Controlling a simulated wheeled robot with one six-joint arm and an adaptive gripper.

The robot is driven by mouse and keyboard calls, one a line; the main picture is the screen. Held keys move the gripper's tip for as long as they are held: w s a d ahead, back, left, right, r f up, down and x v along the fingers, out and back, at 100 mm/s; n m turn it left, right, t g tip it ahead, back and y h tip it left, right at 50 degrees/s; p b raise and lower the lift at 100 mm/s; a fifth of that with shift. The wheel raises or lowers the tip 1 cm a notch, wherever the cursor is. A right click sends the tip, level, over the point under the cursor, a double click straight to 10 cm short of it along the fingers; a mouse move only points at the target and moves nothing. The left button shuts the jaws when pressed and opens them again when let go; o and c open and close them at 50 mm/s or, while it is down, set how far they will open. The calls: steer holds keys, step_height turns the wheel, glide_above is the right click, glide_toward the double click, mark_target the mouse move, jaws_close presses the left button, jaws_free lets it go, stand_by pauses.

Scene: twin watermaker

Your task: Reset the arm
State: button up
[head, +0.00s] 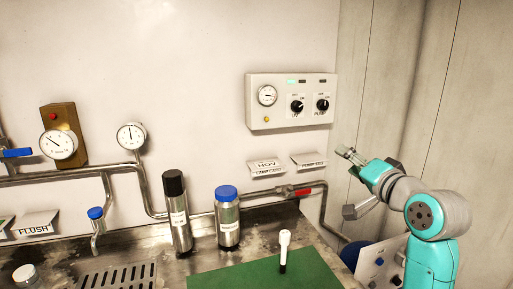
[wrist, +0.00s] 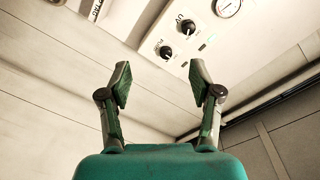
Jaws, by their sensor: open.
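My gripper (head: 350,159) is at the right in the head view, at the end of my teal and grey arm. It is raised in front of the wall corner, below and to the right of the control panel (head: 291,101). In the wrist view my gripper (wrist: 160,85) has its two fingers spread wide apart, with nothing between them. The control panel (wrist: 185,35) shows upside down beyond the fingers, with its two black knobs and gauge.
A steel counter (head: 150,248) carries a black-capped bottle (head: 178,215), a blue-capped bottle (head: 228,220) and a green mat (head: 250,275) with a white-topped stick (head: 284,250). A red-handled valve (head: 294,192) sits on the pipe near my arm. Gauges and pipes line the left wall.

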steer(key=s+f+h, duration=0.1)
steer(key=s+f, duration=0.2)
steer(key=f, duration=0.8)
steer(key=s+f+h, duration=0.1)
steer(key=s+f, duration=0.2)
steer(key=f, duration=0.7)
steer(key=s+a+f+h, duration=0.2)
steer(key=s+f, duration=1.1)
steer(key=f, duration=0.1)
steer(key=s+f+n+g, duration=0.15)
steer(key=s+f, duration=0.25)
steer(key=s, duration=0.5)
steer(key=s+f+n, duration=0.2)
steer(key=s+f, duration=0.1)
steer(key=s, duration=0.6)
steer(key=s+a+r+n, duration=0.1)
steer(key=s+n, duration=0.1)
steer(key=s, duration=0.7)
steer(key=s+r+n, duration=0.1)
steer(key=s, duration=0.8)
steer(key=shift+s+a+r+n+g+h, duration=0.2)
steer(key=shift+a+r+n+g+h, duration=0.1)
steer(key=shift+a+r+n+g, duration=0.1)
